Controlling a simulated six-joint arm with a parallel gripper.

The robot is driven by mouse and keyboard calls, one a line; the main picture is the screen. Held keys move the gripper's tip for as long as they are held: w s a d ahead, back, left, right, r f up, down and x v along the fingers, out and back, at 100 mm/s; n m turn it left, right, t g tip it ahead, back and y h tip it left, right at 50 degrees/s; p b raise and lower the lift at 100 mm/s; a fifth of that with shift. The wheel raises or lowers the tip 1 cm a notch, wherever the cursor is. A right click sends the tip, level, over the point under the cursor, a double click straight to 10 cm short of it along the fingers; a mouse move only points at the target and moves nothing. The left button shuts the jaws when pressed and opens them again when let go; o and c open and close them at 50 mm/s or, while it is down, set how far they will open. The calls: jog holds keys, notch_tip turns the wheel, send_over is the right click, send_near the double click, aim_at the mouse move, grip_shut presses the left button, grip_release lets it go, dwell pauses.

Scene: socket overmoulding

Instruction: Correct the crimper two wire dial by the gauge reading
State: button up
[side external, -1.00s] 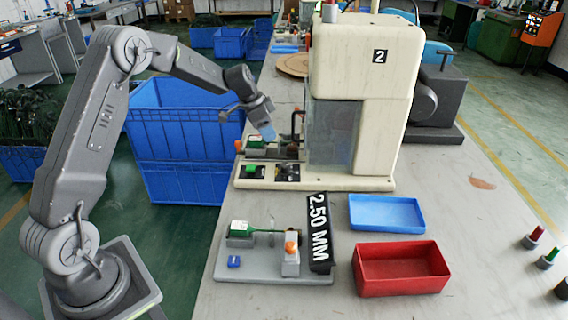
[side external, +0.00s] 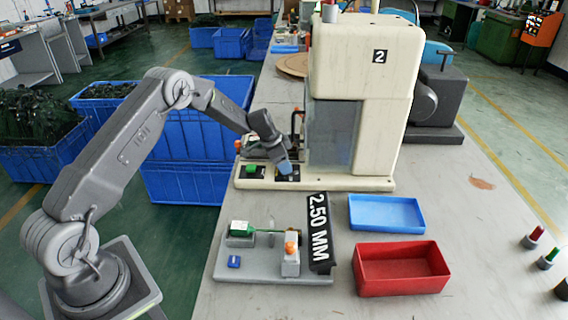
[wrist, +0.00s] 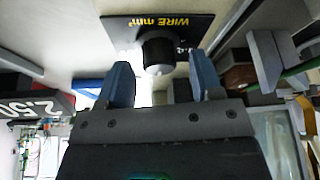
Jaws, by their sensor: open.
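Crimper two (side external: 365,65) is the cream machine marked 2 on the bench. Its wire dial is a dark round knob (wrist: 158,50) on a black plate lettered "WIRE mm" (wrist: 118,28), seen in the wrist view. My gripper (wrist: 162,82) is open, its blue fingers on either side of the knob's line and just short of it or beside its end; contact is not clear. In the side view my gripper (side external: 285,168) is down over the dial plate and hides the knob. The gauge's black display (side external: 319,234) reads 2.50 MM. The dial's setting is not readable.
A green button (side external: 251,170) sits left of the dial on the machine's base. The grey gauge fixture (side external: 250,272) stands in front, holding a green-ended piece. A blue tray (side external: 386,214) and a red bin (side external: 401,268) lie to the right.

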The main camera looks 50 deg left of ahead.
jog(key=shift+w+d+f, duration=0.1)
jog(key=shift+f, duration=0.15)
jog(key=c, duration=0.9)
jog(key=n+y, duration=0.1)
jog(key=n, duration=0.2)
jog(key=n+y, duration=0.1)
jog(key=n, duration=0.2)
jog(key=shift+d+t, duration=0.1)
jog(key=shift+t, duration=0.3)
jog(key=n+y, duration=0.1)
jog(key=n, duration=0.1)
jog(key=n+y, duration=0.1)
jog(key=n, duration=0.2)
jog(key=shift+n+g, duration=0.3)
jog(key=shift+y, duration=0.3)
